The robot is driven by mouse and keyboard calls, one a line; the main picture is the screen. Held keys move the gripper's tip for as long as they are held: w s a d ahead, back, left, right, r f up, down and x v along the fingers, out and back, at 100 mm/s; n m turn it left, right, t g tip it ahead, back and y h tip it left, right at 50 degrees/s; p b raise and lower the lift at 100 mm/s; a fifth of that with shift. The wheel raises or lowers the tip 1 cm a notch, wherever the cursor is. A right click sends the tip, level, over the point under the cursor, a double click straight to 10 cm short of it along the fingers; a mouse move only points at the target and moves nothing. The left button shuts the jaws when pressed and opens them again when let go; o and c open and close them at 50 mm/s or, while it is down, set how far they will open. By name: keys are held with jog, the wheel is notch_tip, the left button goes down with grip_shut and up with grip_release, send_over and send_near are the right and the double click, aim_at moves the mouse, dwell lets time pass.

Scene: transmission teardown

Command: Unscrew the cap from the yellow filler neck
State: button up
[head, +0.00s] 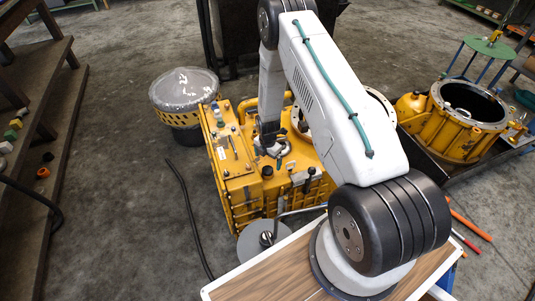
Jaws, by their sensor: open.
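The yellow transmission housing (240,189) stands on the floor in the middle of the head view, partly behind my white arm. A small black cap-like knob (267,171) sits on its top; I cannot tell whether this is the cap of the filler neck. My gripper (271,148) points down over the top of the housing, just behind that knob and close to a round grey metal fitting (286,147). The jaws are small and dark here, open, with nothing seen held. My arm hides the right part of the housing, and the filler neck cannot be made out clearly.
A grey-topped drum with a yellow perforated band (182,109) stands left of the housing. A yellow bell housing (446,129) lies in a dark tray at right. Orange-handled tools (470,224) lie right of my base. Wooden shelves (47,110) line the left side.

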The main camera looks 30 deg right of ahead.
aim_at(268, 169)
jog(key=shift+f, duration=3.4)
jog(key=c, duration=1.9)
